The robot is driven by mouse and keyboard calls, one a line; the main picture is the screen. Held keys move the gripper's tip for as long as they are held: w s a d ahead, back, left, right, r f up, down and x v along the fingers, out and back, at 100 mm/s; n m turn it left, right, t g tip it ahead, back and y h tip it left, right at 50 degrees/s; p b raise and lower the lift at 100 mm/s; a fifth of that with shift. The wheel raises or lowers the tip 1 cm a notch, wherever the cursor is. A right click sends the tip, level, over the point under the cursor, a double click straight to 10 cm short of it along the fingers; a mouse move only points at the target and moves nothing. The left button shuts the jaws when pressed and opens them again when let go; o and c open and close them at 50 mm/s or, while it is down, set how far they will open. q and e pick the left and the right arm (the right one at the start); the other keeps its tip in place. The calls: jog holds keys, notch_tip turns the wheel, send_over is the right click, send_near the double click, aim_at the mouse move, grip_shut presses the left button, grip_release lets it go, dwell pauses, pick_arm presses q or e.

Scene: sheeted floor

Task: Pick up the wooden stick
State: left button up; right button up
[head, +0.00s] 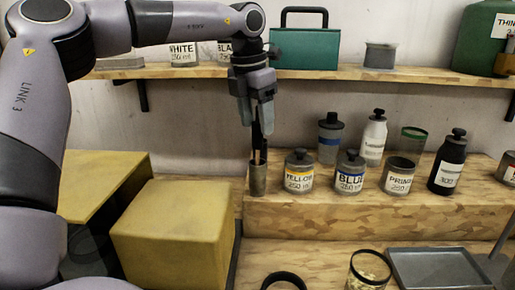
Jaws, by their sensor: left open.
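The wooden stick (257,156) appears as a thin tan piece standing in a small grey-brown cup (258,180) at the left end of the wooden step. Its lower part is hidden in the cup. My left gripper (257,122) points down directly above the cup, with its fingers apart around the upper end of what stands in it. Dark thin shapes show between and below the fingers, and I cannot tell which are stick and which are finger. My right gripper is not in view.
Yellow (299,172) and blue (349,174) labelled cans stand close right of the cup, with several more containers beyond. A wooden shelf (335,75) with a green box (306,48) is behind. A yellow block (172,235) is at lower left. A grey tray (435,268) lies at front right.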

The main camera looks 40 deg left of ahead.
aim_at(257, 158)
pick_arm(q)
jog(key=f, duration=0.3)
jog(key=shift+w+f, duration=0.15)
jog(key=shift+w, duration=0.25)
jog(key=shift+c, duration=0.4)
grip_shut()
